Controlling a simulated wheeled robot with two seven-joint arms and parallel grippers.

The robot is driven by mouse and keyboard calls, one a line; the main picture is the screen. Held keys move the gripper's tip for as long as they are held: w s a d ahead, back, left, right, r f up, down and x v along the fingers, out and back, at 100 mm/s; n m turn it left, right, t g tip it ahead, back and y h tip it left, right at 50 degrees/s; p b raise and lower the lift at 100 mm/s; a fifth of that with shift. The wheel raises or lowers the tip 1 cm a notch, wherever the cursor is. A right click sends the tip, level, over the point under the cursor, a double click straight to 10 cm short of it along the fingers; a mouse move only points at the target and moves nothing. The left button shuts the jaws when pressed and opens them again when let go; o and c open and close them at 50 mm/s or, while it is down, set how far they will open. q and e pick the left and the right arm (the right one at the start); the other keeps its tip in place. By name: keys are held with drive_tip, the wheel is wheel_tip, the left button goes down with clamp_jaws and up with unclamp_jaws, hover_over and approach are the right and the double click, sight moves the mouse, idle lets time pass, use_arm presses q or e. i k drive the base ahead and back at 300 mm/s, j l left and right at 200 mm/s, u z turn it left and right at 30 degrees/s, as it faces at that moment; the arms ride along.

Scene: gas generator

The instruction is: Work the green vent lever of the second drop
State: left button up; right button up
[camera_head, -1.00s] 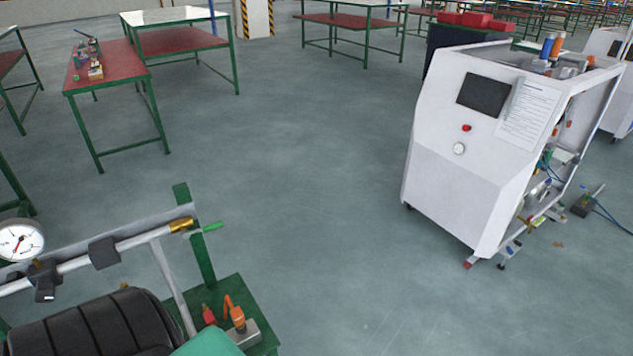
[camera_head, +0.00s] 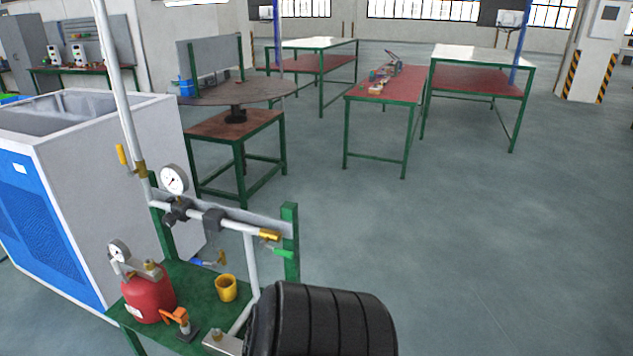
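The green vent lever (camera_head: 283,253) sits at the right end of the horizontal pipe (camera_head: 240,228), just below a brass fitting (camera_head: 269,235). It lies in front of a green post (camera_head: 290,240). I cannot tell its exact setting from here. A grey pipe drop (camera_head: 251,262) goes down from the horizontal pipe just left of the lever. Its lower part is partly hidden by a black ribbed shape at the bottom. Neither gripper is in view.
A pressure gauge (camera_head: 174,179), a yellow lever (camera_head: 122,154) and a blue-handled valve (camera_head: 208,261) are on the left. A red vessel (camera_head: 148,294) and a yellow cup (camera_head: 226,288) stand on the green bench (camera_head: 200,275). The floor to the right is clear.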

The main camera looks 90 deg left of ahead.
sight(278, 251)
drive_tip(key=i+j+u, duration=0.15)
drive_tip(key=u, duration=0.3)
drive_tip(key=i+u, duration=0.6)
drive_tip(key=u, duration=0.35)
drive_tip(key=i+l+u, duration=0.2)
drive_tip(key=u, duration=0.25)
